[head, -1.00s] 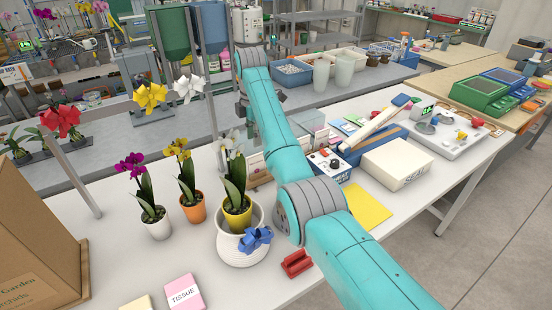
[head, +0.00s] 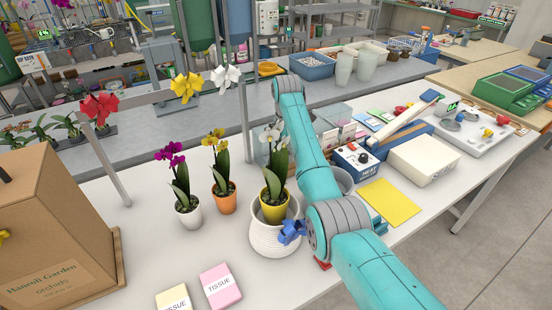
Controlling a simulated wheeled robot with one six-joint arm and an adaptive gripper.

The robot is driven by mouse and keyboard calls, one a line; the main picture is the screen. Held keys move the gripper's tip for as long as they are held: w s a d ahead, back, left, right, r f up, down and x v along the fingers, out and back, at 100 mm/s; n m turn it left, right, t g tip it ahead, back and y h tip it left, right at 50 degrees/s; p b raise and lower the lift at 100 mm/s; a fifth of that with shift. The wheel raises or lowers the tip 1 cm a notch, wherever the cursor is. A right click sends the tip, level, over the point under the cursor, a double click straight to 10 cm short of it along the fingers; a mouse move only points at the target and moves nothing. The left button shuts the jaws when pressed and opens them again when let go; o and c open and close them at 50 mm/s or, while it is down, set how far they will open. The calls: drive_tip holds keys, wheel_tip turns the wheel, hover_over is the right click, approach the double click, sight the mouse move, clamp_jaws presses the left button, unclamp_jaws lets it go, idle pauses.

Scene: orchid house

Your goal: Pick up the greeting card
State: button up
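I cannot single out the greeting card. Several small upright cards or packets (head: 346,133) stand in a holder behind the blue heat sealer, partly covered by my arm. Flat coloured sheets (head: 378,117) in blue and green lie just beyond them, too small to identify. A plain yellow sheet (head: 390,203) lies flat on the white table, right of my arm. My teal arm reaches from the lower right up past the potted orchids.
A white pot with a blue bow (head: 270,240) holds a yellow-potted orchid close left of my arm. Two tissue packs (head: 220,285) lie in front. A cardboard box (head: 55,235) stands at left. A blue heat sealer (head: 354,160) and a white box (head: 424,160) stand at right.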

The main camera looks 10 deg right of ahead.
drive_tip(key=shift+d+f, duration=0.15)
drive_tip(key=shift+f, duration=0.55)
clamp_jaws()
